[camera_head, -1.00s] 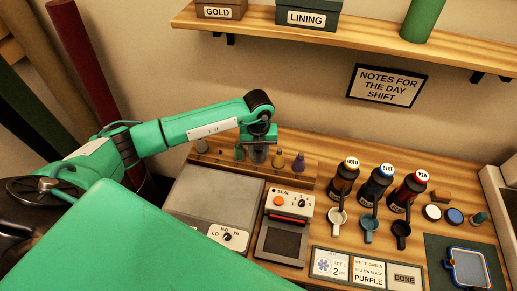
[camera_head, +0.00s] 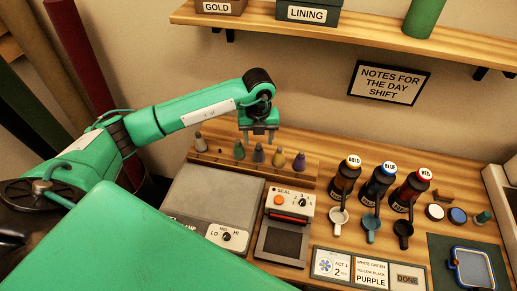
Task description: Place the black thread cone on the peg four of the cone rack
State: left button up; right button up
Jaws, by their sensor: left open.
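The cone rack (camera_head: 268,172) is a wooden strip at the back of the table. A dark greyish cone (camera_head: 259,153), which looks like the black thread cone, stands upright on it between a green cone (camera_head: 239,149) and a yellowish cone (camera_head: 278,157). A purple cone (camera_head: 299,162) stands at the right end and a whitish cone (camera_head: 200,142) at the left end. My left gripper (camera_head: 259,139) points down just above the dark cone, open and empty, apart from it. The pegs under the cones are hidden. My right gripper is not in view.
In front of the rack are a grey flat plate (camera_head: 215,198) and a sealer device (camera_head: 290,202). Bottles labelled gold, blue and red (camera_head: 410,188) stand to the right. A shelf (camera_head: 350,36) overhangs the back wall.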

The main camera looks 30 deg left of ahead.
pick_arm(q)
notch_tip(320, 180, up, 6)
jog(key=shift+r+b, duration=0.25)
jog(key=shift+b, duration=0.45)
jog(key=shift+s+f, duration=0.1)
